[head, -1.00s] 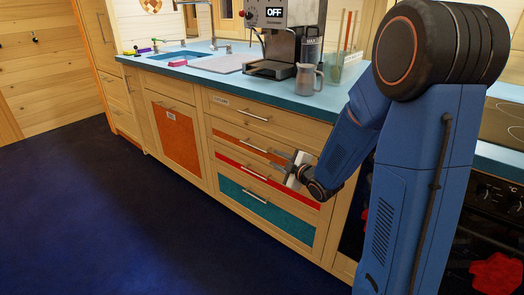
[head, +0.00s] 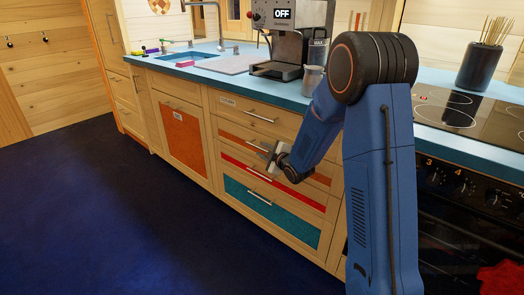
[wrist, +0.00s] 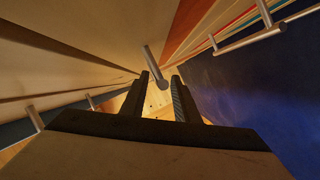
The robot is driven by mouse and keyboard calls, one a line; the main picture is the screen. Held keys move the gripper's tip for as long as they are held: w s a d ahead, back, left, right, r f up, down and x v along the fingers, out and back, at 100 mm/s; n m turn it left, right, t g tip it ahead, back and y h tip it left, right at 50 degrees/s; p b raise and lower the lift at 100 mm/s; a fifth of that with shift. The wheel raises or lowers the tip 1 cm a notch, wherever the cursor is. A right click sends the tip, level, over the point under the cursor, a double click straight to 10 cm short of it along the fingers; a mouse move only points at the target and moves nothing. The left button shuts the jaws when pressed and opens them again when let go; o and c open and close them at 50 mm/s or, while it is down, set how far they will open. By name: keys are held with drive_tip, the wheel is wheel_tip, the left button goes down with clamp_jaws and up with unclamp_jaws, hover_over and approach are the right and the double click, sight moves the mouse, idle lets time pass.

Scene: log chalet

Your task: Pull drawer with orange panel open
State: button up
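The drawer with the orange panel (head: 321,179) is second from the top in the drawer stack and looks closed. Its panel also shows in the wrist view (wrist: 189,22). Its metal handle (head: 257,147) is partly hidden by my gripper in the head view. My gripper (head: 270,156) is at the right end of this handle, close to the drawer front. In the wrist view my gripper (wrist: 160,82) has two dark fingers apart, with a metal handle end (wrist: 156,68) in line with the gap. I cannot tell whether they touch.
A plain drawer (head: 283,124) lies above, a red-panel drawer (head: 304,196) and a teal-panel drawer (head: 283,225) below, all with bar handles. An orange-panelled cupboard door (head: 183,145) stands left, an oven (head: 465,205) right. The blue floor (head: 110,210) in front is clear.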

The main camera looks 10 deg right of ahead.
drive_tip(key=shift+w+a+f, duration=0.15)
drive_tip(key=shift+w+a, duration=0.05)
drive_tip(key=shift+w, duration=0.35)
clamp_jaws()
